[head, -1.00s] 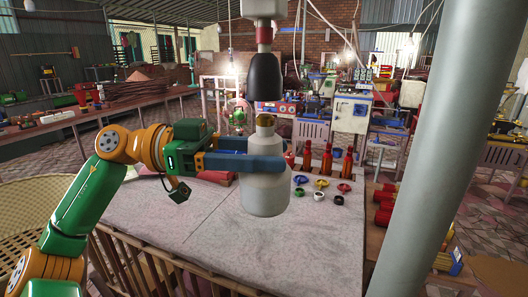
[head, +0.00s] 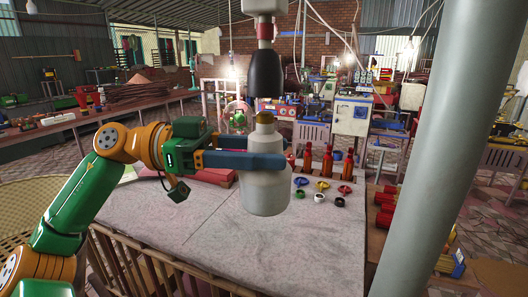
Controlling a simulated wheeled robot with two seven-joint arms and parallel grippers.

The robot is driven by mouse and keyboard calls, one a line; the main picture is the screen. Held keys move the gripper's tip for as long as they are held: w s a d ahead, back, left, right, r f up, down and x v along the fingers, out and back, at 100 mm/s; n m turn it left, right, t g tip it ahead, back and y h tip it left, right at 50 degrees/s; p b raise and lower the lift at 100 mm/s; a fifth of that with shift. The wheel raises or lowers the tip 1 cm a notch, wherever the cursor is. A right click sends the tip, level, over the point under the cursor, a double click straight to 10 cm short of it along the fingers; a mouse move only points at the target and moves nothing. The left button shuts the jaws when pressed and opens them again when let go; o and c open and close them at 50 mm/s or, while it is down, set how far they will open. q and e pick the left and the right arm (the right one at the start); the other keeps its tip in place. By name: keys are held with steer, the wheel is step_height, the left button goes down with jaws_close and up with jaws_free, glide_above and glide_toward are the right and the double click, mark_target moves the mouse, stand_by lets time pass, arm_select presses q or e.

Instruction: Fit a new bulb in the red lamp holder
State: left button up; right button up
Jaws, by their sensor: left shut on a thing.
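A lamp holder (head: 264,76) hangs at the top centre in the head view, with a dark bell-shaped lower part and a red band above it. A big white bulb (head: 266,193) with a brass-coloured cap stands upright, cap up, just below the holder's mouth. The cap looks roughly in line with the holder; I cannot tell whether they touch. My left gripper (head: 268,161) comes in from the left and is shut on the bulb's upper body, holding it above the table. My right gripper is not in view.
A pale-topped table (head: 200,235) lies below. Several red bottles (head: 327,162) and small coloured rings (head: 322,185) stand at its right. A thick grey post (head: 440,130) rises at the right. The table's front left is clear.

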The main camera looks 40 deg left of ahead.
mark_target(257, 129)
arm_select(q)
steer(key=shift+r+p, duration=1.25)
steer(key=shift+r, duration=0.35)
stand_by(0.9)
steer(key=shift+n+t+y+b, duration=0.4)
steer(key=shift+n+t+b, duration=0.15)
steer(key=shift+b, duration=0.7)
steer(key=shift+n+t+y+b, duration=0.3)
steer(key=shift+t+b, duration=0.15)
steer(key=shift+b, duration=0.35)
steer(key=shift+a+r, duration=0.1)
steer(key=shift+n+t+y+b, duration=0.4)
steer(key=shift+t+b, duration=0.1)
steer(key=shift+b, duration=0.4)
